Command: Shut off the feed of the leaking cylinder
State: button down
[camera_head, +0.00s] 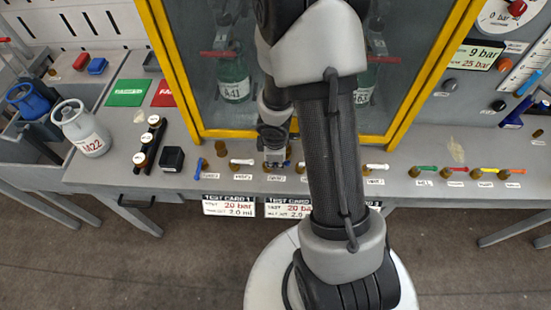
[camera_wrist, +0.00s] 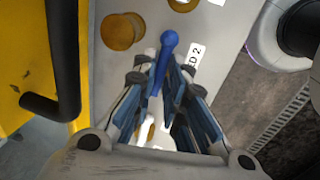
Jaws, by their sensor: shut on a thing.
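My gripper (camera_head: 274,158) is low at the bench, in front of the cabinet. In the wrist view its fingers (camera_wrist: 162,76) are shut on a blue lever (camera_wrist: 166,45), whose round end sticks out past the fingertips. A label ending in "D 2" (camera_wrist: 195,57) lies beside it. A brass valve knob (camera_wrist: 121,31) is to the left. Two green cylinders show behind the cabinet glass: one marked A41 (camera_head: 233,82) at left and one (camera_head: 365,85) at right, partly hidden by my arm. I cannot tell which one leaks.
The yellow-framed cabinet (camera_head: 176,65) stands right behind the lever row. Another blue lever (camera_head: 199,168), white levers (camera_head: 242,162) and coloured levers (camera_head: 426,168) line the bench. A white cylinder M22 (camera_head: 82,130) stands at left. Test cards (camera_head: 229,207) hang at the front edge.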

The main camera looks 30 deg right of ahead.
jog(key=c, duration=1.7)
grip_release()
jog(key=shift+o, duration=0.2)
jog(key=shift+a, duration=0.1)
jog(key=shift+s+a+m, duration=0.15)
jog(key=shift+s+m, duration=0.05)
jog(key=shift+m, duration=0.9)
jog(key=m, duration=0.1)
jog(key=m+p, duration=0.1)
jog(key=m, duration=0.1)
jog(key=shift+s+a+r+m+g+h, duration=0.1)
jog(key=shift+s+a+m+g+h, duration=0.05)
jog(key=shift+a+m+g+h, duration=0.2)
jog(key=shift+a+r+m+p, duration=0.15)
jog(key=shift+r+m+p, duration=0.2)
jog(key=shift+m+p, duration=0.15)
jog(key=s+a+r+m+p, duration=0.1)
jog(key=r+p, duration=0.3)
jog(key=r, duration=1.1)
jog(key=s+a+r+m+t+p, duration=0.1)
jog(key=s+a+r+p, duration=0.2)
jog(key=r, duration=1.2)
jog(key=shift+s+m+p, duration=0.35)
jog(key=shift+p, duration=0.65)
